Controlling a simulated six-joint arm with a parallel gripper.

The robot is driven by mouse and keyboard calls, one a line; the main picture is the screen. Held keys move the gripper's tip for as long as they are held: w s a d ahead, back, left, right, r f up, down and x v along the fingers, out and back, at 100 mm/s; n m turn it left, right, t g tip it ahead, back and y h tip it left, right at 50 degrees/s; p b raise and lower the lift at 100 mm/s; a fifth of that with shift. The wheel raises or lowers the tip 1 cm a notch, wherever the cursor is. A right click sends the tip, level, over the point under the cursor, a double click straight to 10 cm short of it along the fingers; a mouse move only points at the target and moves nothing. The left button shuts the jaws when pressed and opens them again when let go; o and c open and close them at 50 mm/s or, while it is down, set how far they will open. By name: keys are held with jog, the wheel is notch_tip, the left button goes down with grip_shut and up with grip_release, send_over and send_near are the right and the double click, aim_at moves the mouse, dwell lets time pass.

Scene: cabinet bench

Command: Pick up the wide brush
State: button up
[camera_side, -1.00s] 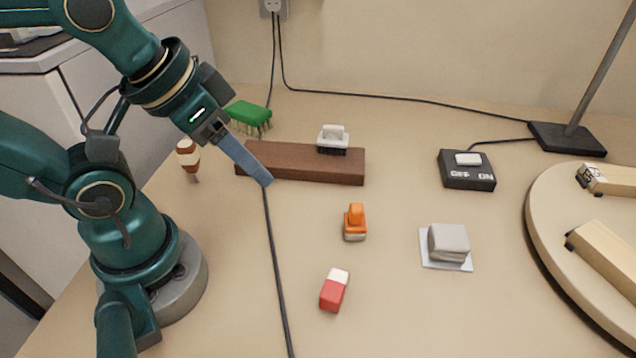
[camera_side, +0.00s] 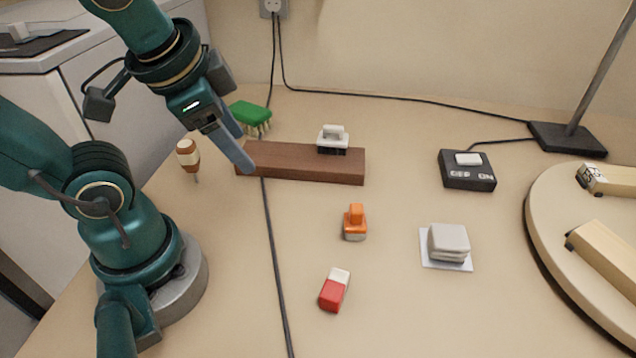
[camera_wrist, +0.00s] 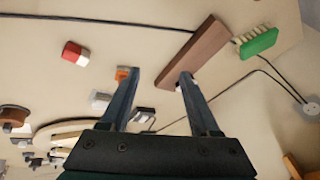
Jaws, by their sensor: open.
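A green brush (camera_side: 250,117) with pale bristles lies behind the left end of a brown wooden block (camera_side: 310,164); it looks the widest brush here. The wrist view shows the green brush (camera_wrist: 258,43) at upper right, bristles toward the top. A small white brush with dark bristles (camera_side: 333,140) is at the block. My gripper (camera_side: 248,166) is open and empty, pointing down near the block's left end, in front of and apart from the green brush. In the wrist view its two fingers (camera_wrist: 160,74) are spread with nothing held between them.
An orange-handled piece (camera_side: 355,222), a red-and-white block (camera_side: 335,290), a grey sponge-like stack (camera_side: 449,242) and a switch box (camera_side: 467,170) stand on the bench. A brown-handled tool (camera_side: 188,156) stands at left. A round board (camera_side: 560,235) is at right. Cables cross the bench.

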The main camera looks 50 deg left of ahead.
jog(key=w+a+m+g+y, duration=0.2)
jog(key=w+m+y, duration=0.15)
jog(key=m, duration=0.25)
jog(key=m+t+y, duration=0.3)
jog(key=m+y, duration=0.2)
jog(key=m, duration=0.6)
send_over(355, 205)
jog(key=a, duration=0.3)
notch_tip(355, 205, down, 6)
jog(key=d+f+m, duration=0.1)
jog(key=f, duration=0.1)
jog(key=d+f+m+t, duration=0.1)
jog(key=d+f+m, duration=0.1)
jog(key=s+d+f+m+t, duration=0.1)
jog(key=d+f, duration=0.1)
jog(key=shift+s+f+m+y, duration=0.1)
jog(key=shift+f+m+y, duration=0.1)
jog(key=shift+m+y, duration=0.1)
jog(key=shift+s+d+f+t, duration=0.2)
jog(key=shift+f+t, duration=0.1)
jog(key=shift+x, duration=2.45)
jog(key=shift+f, duration=0.1)
grip_shut()
